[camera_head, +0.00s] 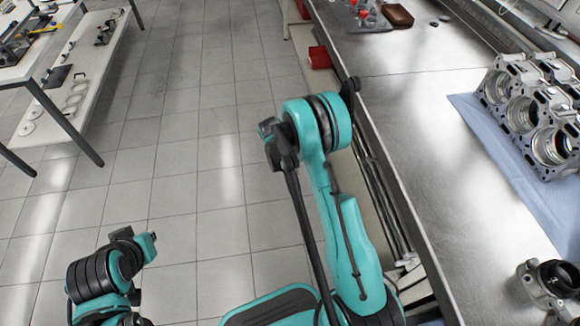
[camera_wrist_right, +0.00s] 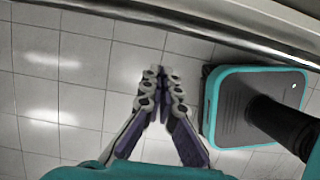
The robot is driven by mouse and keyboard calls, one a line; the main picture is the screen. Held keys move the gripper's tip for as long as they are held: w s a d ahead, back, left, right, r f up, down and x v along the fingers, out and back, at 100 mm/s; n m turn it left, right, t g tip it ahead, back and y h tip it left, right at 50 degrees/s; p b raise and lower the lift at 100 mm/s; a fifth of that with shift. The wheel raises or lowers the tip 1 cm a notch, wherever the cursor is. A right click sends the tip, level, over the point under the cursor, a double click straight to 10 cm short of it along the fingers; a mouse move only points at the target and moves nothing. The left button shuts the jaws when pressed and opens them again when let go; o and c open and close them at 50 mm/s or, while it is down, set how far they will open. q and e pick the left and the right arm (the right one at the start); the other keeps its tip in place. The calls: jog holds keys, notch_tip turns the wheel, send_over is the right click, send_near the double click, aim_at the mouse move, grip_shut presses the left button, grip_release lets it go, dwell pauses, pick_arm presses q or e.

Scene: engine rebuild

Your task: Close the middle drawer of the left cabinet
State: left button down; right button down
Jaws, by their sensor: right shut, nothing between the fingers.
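My right gripper (camera_wrist_right: 161,73) is shut and empty in the right wrist view, over the tiled floor. Its fingertips point toward a long pale panel with a metal rail (camera_wrist_right: 190,28) along the top, and a gap shows between them. I cannot tell whether this panel belongs to the left cabinet or its middle drawer. In the head view the cabinet fronts under the bench are mostly hidden by the bench top and my right arm. My left gripper is not in view; only links of my left arm show at lower left.
A steel workbench (camera_head: 395,120) runs along the right, with an engine block (camera_head: 535,105) on a blue mat (camera_head: 490,125). A red object (camera_head: 319,57) sits by the bench's left edge. A white shelved table (camera_head: 75,75) stands at upper left. Open tiled floor lies between.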

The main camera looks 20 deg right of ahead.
jog(key=d, duration=0.1)
jog(key=d+f+b, duration=0.1)
jog(key=s+d, duration=0.1)
jog(key=d, duration=0.1)
jog(key=shift+f, duration=0.2)
jog(key=s+d, duration=0.1)
jog(key=d, duration=0.3)
jog(key=s+d, duration=0.1)
jog(key=d, duration=0.3)
jog(key=s+d, duration=0.1)
jog(key=d, duration=0.4)
